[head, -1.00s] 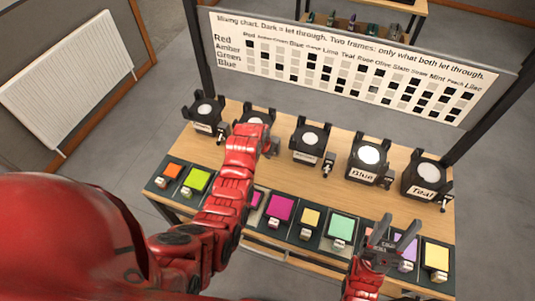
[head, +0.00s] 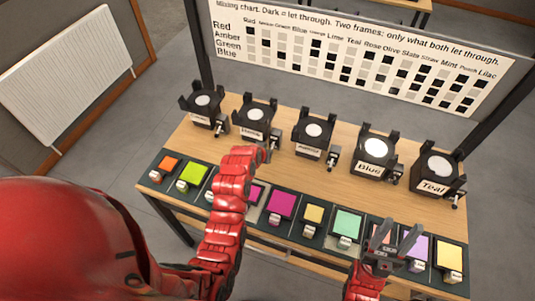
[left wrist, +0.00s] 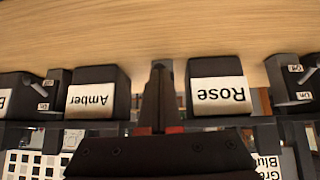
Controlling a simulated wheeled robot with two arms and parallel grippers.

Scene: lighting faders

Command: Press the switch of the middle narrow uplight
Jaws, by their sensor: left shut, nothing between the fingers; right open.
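Five black uplights with white round tops stand in a row on the wooden table. The narrower ones appear to be the left one (head: 203,106), the second one (head: 255,118), labelled Rose in the left wrist view (left wrist: 218,95), and the Amber one (head: 312,132), also in the left wrist view (left wrist: 97,95). The Rose switch (head: 275,132) stands right of its uplight, partly behind my left gripper (head: 264,153). In the left wrist view that gripper (left wrist: 159,72) is shut and empty, between Rose and Amber, hiding the switch there. My right gripper (head: 396,238) is open above the front row.
The Blue uplight (head: 372,155) and Teal uplight (head: 435,179) stand to the right. Coloured filter panels line the front edge, including a magenta one (head: 281,206). A mixing chart board (head: 350,62) stands behind. Bare wood lies between the rows.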

